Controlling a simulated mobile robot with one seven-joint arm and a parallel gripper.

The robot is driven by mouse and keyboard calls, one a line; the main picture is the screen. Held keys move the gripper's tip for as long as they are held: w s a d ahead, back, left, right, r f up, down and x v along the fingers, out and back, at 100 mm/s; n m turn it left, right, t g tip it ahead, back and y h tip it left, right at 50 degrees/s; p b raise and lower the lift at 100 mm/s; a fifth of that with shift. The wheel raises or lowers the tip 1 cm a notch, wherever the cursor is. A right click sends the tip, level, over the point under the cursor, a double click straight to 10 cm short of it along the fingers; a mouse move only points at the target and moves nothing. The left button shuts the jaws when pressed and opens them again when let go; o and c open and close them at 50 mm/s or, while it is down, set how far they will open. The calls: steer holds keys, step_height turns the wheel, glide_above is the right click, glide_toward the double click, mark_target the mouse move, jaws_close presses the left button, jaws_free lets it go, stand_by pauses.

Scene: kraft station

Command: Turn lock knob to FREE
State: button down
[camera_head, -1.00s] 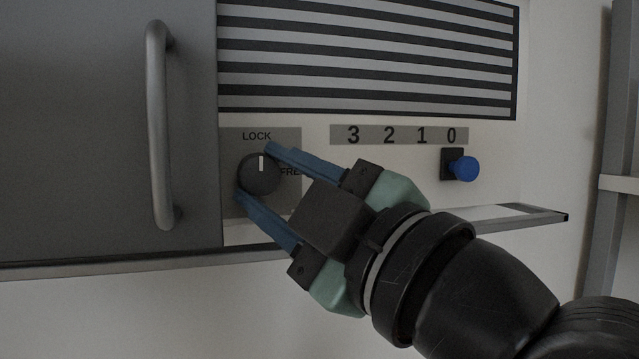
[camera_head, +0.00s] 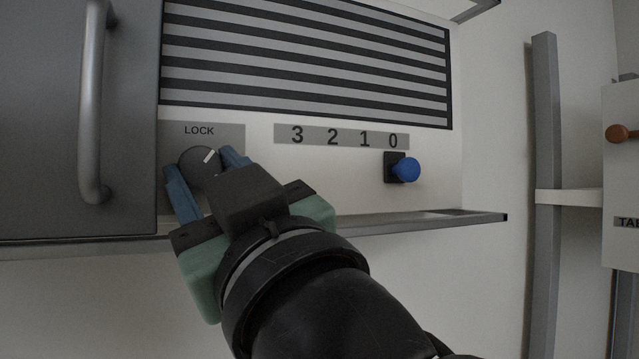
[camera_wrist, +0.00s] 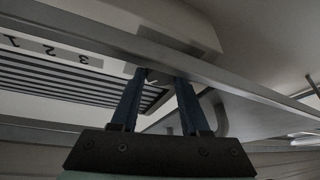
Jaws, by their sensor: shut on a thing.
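The lock knob (camera_head: 200,165) is a dark round dial on a grey plate (camera_head: 228,132) marked LOCK at the top. Its white pointer line is tilted up and to the right, between LOCK and the right side. The FREE label is hidden behind my gripper. My gripper (camera_head: 205,168) is shut on the knob, with one blue finger at its left and one at its right. In the wrist view the two blue fingers (camera_wrist: 158,95) reach up past a metal edge, and the knob is mostly hidden there.
A grey door with a vertical handle (camera_head: 95,105) is at the left. A blue knob (camera_head: 406,169) sits under the 3 2 1 0 scale (camera_head: 345,137). A metal ledge (camera_head: 420,222) runs below the panel, close to my gripper. A striped grille (camera_head: 300,65) is above.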

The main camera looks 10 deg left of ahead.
steer(key=shift+f+m, duration=0.1)
steer(key=shift+m, duration=0.3)
steer(key=shift+c, duration=1.9)
jaws_free()
steer(key=shift+n, duration=0.3)
